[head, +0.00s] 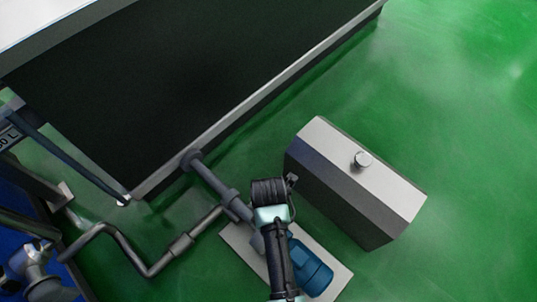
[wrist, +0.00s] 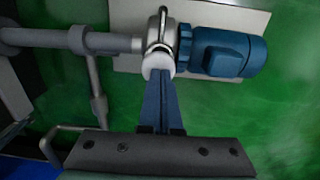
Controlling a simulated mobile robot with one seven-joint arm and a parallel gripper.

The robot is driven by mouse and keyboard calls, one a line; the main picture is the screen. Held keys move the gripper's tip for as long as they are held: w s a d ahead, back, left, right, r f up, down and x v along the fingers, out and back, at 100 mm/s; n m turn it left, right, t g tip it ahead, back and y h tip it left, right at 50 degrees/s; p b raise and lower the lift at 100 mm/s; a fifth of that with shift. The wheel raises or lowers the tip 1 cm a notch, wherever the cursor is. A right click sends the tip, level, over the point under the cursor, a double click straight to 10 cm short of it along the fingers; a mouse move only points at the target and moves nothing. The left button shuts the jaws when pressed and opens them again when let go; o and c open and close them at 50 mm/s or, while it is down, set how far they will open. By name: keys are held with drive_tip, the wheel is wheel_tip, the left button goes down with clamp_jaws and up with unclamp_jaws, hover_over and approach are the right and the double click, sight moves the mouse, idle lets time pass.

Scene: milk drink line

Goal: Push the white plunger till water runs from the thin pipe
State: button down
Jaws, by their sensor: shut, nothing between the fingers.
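My gripper (wrist: 160,82) is shut, its two blue fingers together and empty. In the wrist view its tips reach up to a short white round cap (wrist: 158,62), which looks like the white plunger, on the side of a pump. I cannot tell whether they touch it. In the head view my arm hides the cap and my fingertips. A thin grey pipe (head: 130,256) bends along the floor at the lower left of the head view. A narrow pipe (wrist: 96,85) also branches off the main pipe in the wrist view. I see no water running.
The pump's blue motor (head: 313,274) sits on a pale plate (head: 338,283). A thick grey pipe (head: 211,180) runs to a large dark tank (head: 190,75). A grey box (head: 345,185) with a round knob (head: 363,159) stands right of my arm. Green floor is clear farther right.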

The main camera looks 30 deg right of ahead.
drive_tip(key=shift+f, duration=1.4)
drive_tip(key=shift+s+f, duration=0.1)
drive_tip(key=shift+f, duration=0.05)
idle(0.4)
